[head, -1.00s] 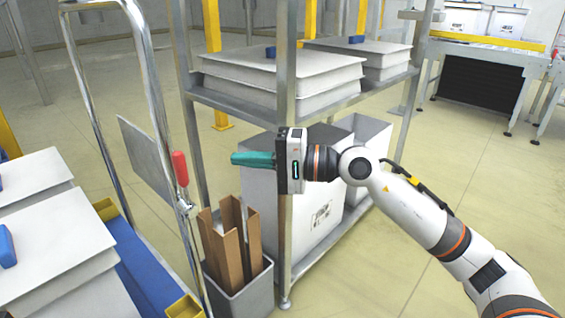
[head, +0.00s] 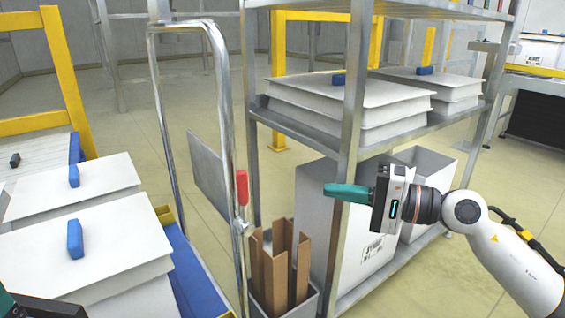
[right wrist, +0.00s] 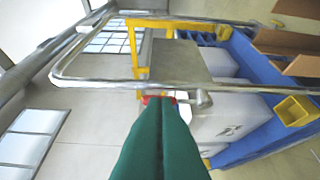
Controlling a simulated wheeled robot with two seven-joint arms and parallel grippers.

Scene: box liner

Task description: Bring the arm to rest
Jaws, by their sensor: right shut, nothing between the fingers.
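My right gripper (head: 332,191) has teal fingers and is shut with nothing between them. In the head view it points left, in front of the metal shelf rack's front post (head: 352,120), at the height of the gap under the middle shelf. In the right wrist view its closed teal fingers (right wrist: 162,110) point toward the cart's chrome handle (right wrist: 110,82). A teal tip and dark part of my left gripper (head: 8,303) show at the bottom left corner of the head view. Most of it is out of frame, so its jaws cannot be judged.
The cart carries lidded white boxes (head: 90,245) with blue handles on a blue bed (head: 195,275). A red grip (head: 242,187) is on its rail. A grey bin (head: 262,303) with brown cardboard pieces (head: 275,262) stands beside the rack. Floor is clear right of the rack.

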